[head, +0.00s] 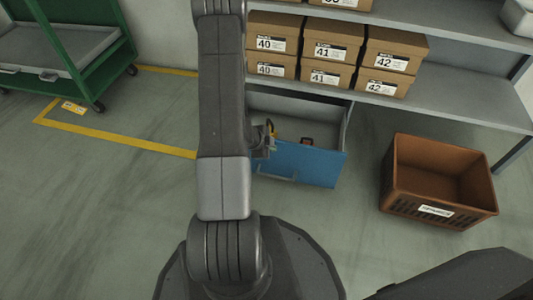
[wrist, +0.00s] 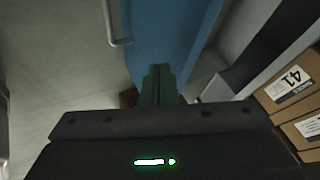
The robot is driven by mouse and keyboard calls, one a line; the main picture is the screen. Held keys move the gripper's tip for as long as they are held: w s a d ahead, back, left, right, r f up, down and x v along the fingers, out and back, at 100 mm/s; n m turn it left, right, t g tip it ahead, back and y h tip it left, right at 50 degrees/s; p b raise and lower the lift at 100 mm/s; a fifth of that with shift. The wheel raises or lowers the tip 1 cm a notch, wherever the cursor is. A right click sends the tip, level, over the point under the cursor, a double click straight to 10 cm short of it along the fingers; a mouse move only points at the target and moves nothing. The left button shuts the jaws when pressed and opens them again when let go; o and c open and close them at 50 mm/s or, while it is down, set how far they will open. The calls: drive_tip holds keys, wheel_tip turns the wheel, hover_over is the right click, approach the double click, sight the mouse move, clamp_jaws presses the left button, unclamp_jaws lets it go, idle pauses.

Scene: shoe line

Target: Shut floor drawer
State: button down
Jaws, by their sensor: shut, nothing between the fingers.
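The floor drawer has a blue front (head: 310,165) and stands open below the shelf, with its grey inside showing. A few small items lie in it, one dark and orange. Its bar handle (wrist: 115,28) shows in the wrist view beside the blue front (wrist: 165,35). My gripper (head: 270,138) is at the left part of the drawer's front edge, partly hidden behind my arm. In the wrist view my gripper (wrist: 158,72) has its fingers together and empty, pointing at the blue panel. I cannot tell whether they touch it.
Shoe boxes (head: 392,60) stand on the grey shelf (head: 450,98) above the drawer. A brown crate (head: 440,180) is on the floor to the right. A green cart (head: 110,55) stands at the upper left, by yellow floor tape (head: 120,137). The floor in front of the drawer is clear.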

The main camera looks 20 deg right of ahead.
drive_tip(key=shift+w+d, duration=0.4)
drive_tip(key=shift+w, duration=0.25)
